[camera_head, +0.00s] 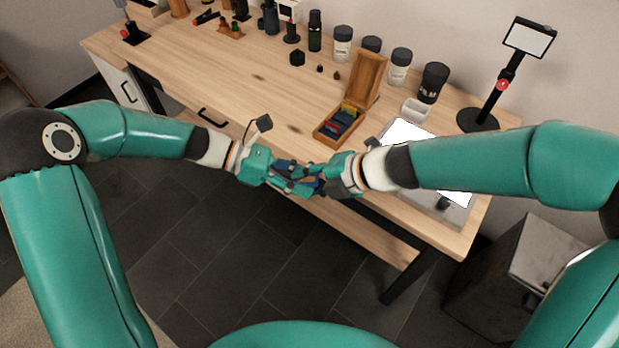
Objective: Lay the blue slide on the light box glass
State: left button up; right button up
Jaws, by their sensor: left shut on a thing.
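My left gripper (300,178) and my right gripper (335,182) meet close together in front of the table's near edge. My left gripper is shut on a small blue piece (319,184), which looks like the blue slide. It is mostly hidden between the two grippers. Whether my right gripper also grips it cannot be made out. The light box (405,131) has a bright white glass and lies at the right of the table. My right arm crosses over its middle, and the glass shows on both sides of the arm.
An open wooden box (325,136) with several coloured slides stands left of the light box, its lid raised. The table's left middle is clear.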

grip_shut()
pick_arm(q)
jog(key=o, duration=1.3)
jog(key=shift+c, duration=0.2)
